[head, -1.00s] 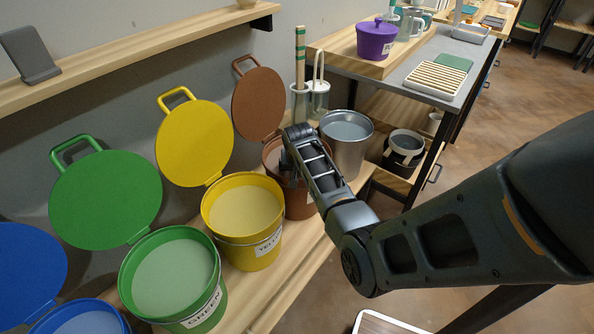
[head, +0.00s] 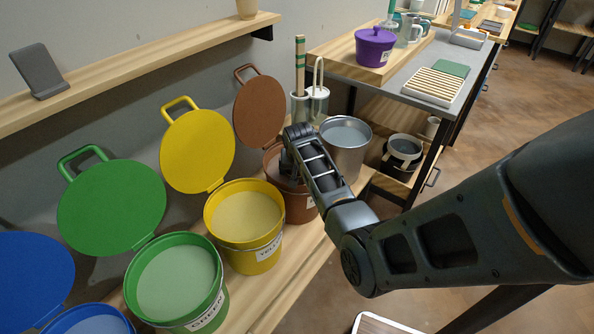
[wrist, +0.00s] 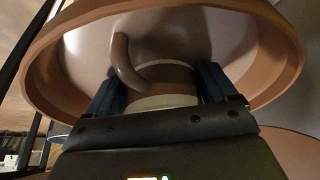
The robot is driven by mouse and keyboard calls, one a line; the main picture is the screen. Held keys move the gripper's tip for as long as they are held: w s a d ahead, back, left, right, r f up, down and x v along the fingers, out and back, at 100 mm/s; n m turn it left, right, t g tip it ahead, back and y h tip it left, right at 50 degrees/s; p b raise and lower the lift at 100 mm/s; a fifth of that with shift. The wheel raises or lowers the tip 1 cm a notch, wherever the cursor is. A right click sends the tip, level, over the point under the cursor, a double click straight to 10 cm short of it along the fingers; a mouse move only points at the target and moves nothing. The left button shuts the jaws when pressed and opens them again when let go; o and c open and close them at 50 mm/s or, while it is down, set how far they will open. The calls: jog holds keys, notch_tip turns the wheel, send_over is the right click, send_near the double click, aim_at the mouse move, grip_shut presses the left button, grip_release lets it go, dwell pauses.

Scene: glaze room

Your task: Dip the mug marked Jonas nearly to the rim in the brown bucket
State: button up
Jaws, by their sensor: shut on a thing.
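The brown bucket (head: 299,207) stands open on the wooden bench, just right of the yellow bucket. My gripper (head: 287,172) points down into its mouth, and my arm covers much of the opening in the head view. In the wrist view my gripper (wrist: 160,92) is shut on a mug (wrist: 162,78) with a brown curved handle, a brown body and a pale band near the jaws. The brown bucket's rim (wrist: 289,65) curves around the mug, with a pale inside beyond. How deep the mug sits in the glaze is unclear. No name on it is readable.
Yellow (head: 270,255), green (head: 218,310) and blue (head: 55,322) buckets stand open to the left, lids tilted back to the wall. The brown lid (head: 260,112) leans behind. A metal bucket (head: 345,160) stands close right. A purple lidded pot (head: 374,48) sits on the far table.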

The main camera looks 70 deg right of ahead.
notch_tip(320, 180, up, 8)
jog(key=p, duration=0.6)
jog(key=shift+f, duration=0.2)
jog(key=shift+r+p, duration=0.15)
jog(key=shift+p, duration=0.15)
dwell(1.9)
notch_tip(320, 180, up, 5)
jog(key=p, duration=0.5)
jog(key=shift+r, duration=0.2)
